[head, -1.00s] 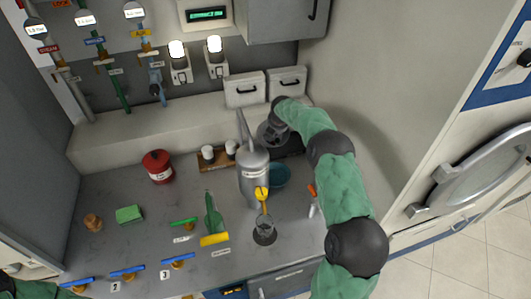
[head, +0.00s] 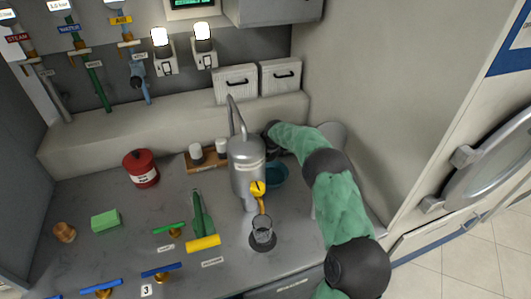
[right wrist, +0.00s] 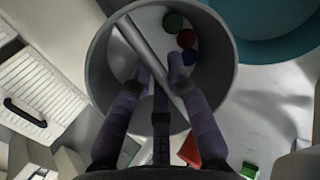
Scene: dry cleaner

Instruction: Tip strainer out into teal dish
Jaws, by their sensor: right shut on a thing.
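The strainer (right wrist: 219,75) is a round grey vessel with a bar across its mouth, seen from above in the right wrist view. Green (right wrist: 173,20), red (right wrist: 186,38) and blue (right wrist: 188,56) pieces lie inside it. My right gripper (right wrist: 161,80) is shut on the bar. The teal dish (right wrist: 268,22) is beside the strainer at upper right, and its visible part looks empty. In the head view the dish (head: 278,176) is partly hidden by a silver tank and my right arm. My left gripper is out of view.
The silver tank (head: 246,172) with a yellow tap stands left of the dish, above a glass (head: 262,230). White drawers (head: 236,84) are at the back. A red canister (head: 141,168), green block (head: 105,221) and green scoop (head: 201,215) are on the left.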

